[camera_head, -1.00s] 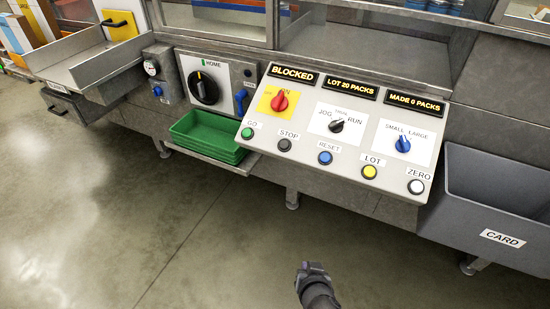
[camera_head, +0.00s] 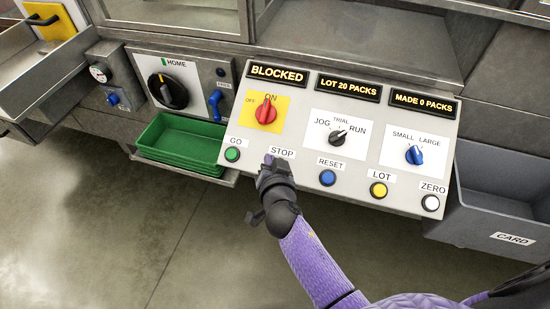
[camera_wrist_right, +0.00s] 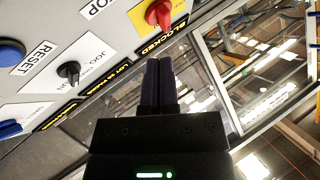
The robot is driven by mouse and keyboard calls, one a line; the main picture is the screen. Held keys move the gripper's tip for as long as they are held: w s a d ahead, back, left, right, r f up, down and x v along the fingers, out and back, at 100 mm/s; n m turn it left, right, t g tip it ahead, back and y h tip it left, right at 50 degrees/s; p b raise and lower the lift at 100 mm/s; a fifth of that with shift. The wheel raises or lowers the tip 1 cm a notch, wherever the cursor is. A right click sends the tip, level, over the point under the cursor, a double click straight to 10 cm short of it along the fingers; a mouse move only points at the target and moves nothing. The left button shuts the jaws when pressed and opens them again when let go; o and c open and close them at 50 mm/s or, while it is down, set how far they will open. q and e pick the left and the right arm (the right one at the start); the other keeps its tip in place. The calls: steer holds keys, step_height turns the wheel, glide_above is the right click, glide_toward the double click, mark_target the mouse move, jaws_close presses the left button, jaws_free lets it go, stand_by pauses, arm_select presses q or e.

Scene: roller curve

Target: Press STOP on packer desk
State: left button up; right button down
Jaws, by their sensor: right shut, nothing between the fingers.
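The packer desk (camera_head: 300,155) is a sloped light panel with displays, knobs and a row of push buttons. The STOP label (camera_head: 282,152) sits between the green GO button (camera_head: 232,154) and the blue RESET button (camera_head: 327,178). The STOP button itself is hidden behind my right gripper (camera_head: 268,160). That gripper is shut and empty, its tip just at the label's left end; I cannot tell whether it touches the button. In the right wrist view its closed dark fingers (camera_wrist_right: 159,80) show, with the STOP label (camera_wrist_right: 103,5) at the top. My left gripper is not in view.
The displays read BLOCKED (camera_head: 278,74), LOT 20 PACKS and MADE 0 PACKS. A red ON/OFF knob (camera_head: 265,112) is above STOP. Green trays (camera_head: 178,145) are left of the desk; a grey CARD bin (camera_head: 490,215) is at the right.

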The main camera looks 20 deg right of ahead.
steer(key=w+d+f+b, duration=0.2)
steer(key=w+f+b, duration=0.1)
steer(key=f+b, duration=0.4)
steer(key=shift+w+d+f, duration=0.2)
steer(key=shift+w+f, duration=0.1)
steer(key=shift+f, duration=0.05)
stand_by(0.4)
stand_by(0.7)
stand_by(0.7)
steer(key=shift+f, duration=0.2)
steer(key=shift+w+d+f+b, duration=0.15)
steer(key=shift+w+b, duration=0.05)
steer(key=shift+b, duration=0.25)
